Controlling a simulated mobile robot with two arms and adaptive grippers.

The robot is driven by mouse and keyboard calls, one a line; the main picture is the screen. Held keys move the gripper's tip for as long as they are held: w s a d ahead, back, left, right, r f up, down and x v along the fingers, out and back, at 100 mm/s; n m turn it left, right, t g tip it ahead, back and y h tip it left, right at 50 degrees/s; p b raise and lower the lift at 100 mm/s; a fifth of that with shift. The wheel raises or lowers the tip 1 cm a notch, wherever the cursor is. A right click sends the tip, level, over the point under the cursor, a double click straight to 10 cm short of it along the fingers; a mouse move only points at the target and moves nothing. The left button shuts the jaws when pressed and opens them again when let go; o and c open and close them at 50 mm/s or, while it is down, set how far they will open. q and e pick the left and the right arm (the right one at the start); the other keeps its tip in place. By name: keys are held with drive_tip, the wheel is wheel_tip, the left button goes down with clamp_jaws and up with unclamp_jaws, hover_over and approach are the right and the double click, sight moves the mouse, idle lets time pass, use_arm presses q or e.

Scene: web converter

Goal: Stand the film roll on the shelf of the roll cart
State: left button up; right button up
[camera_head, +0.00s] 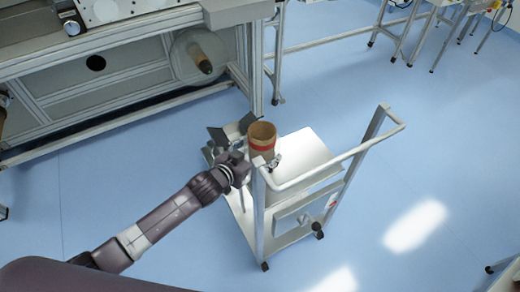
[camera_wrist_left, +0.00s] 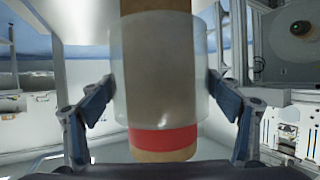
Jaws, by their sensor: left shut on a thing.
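The film roll (camera_head: 262,140) is a brown core with a red band and a translucent film wrap. It is upright over the left part of the roll cart's pale shelf (camera_head: 308,153); I cannot tell whether its base touches the shelf. My left gripper (camera_head: 255,160) is shut on the roll from its near left side. In the left wrist view the two fingers press on opposite sides of the film wrap (camera_wrist_left: 160,70), with the red band (camera_wrist_left: 163,140) low in the picture. The roll's lower end is hidden in the head view. My right gripper is not in view.
The cart's white handle (camera_head: 345,160) and posts rise on the near and right sides. Dark angled plates (camera_head: 219,136) are beside the roll at the left. The converter frame (camera_head: 255,70), with a mounted roll (camera_head: 190,60), stands behind. Blue floor is clear to the right.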

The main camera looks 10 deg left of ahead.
sight(251, 156)
use_arm(q)
drive_tip(key=o, duration=1.8)
drive_tip(key=shift+s+r, duration=0.15)
drive_tip(key=shift+s, duration=0.05)
drive_tip(key=v, duration=0.7)
drive_tip(key=shift+a+r, duration=0.1)
